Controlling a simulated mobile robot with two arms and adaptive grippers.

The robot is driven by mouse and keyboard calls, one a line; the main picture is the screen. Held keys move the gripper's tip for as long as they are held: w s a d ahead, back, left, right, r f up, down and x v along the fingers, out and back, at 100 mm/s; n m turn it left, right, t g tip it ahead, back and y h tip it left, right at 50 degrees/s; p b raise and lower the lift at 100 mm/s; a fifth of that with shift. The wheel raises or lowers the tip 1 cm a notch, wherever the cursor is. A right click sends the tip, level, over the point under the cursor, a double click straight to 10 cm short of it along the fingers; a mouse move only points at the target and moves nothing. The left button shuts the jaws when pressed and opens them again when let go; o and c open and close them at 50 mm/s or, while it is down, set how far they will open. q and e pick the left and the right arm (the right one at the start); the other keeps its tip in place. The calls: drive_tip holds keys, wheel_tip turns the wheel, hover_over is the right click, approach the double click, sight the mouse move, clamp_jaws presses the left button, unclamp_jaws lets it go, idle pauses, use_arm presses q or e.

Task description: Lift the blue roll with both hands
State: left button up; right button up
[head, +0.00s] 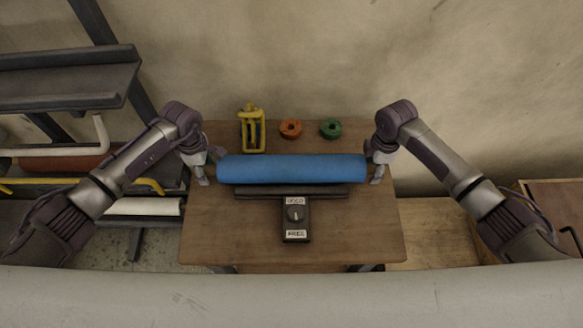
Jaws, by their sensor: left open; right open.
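The blue roll (290,168) lies crosswise over the wooden table, at the back edge of a dark bar. My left gripper (208,168) is at the roll's left end, with its fingers open. My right gripper (378,168) is at the roll's right end, also open. Whether the fingers touch the roll ends cannot be told from this view. Both arms reach in from the sides at a similar height.
The wooden table (350,235) holds the dark bar (290,191) with a dial box (296,220) before it. Behind the roll stand a yellow tool (251,130), an orange ring (291,128) and a green ring (331,128). A metal rack (70,75) is at left.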

use_arm(q)
drive_tip(key=shift+f, duration=0.4)
use_arm(e)
drive_tip(key=shift+f, duration=0.4)
use_arm(q)
clamp_jaws()
use_arm(e)
clamp_jaws()
use_arm(q)
drive_tip(key=shift+w+r, duration=0.1)
drive_tip(key=shift+r, duration=0.2)
use_arm(e)
drive_tip(key=shift+w+r, duration=0.1)
drive_tip(key=shift+r, duration=0.25)
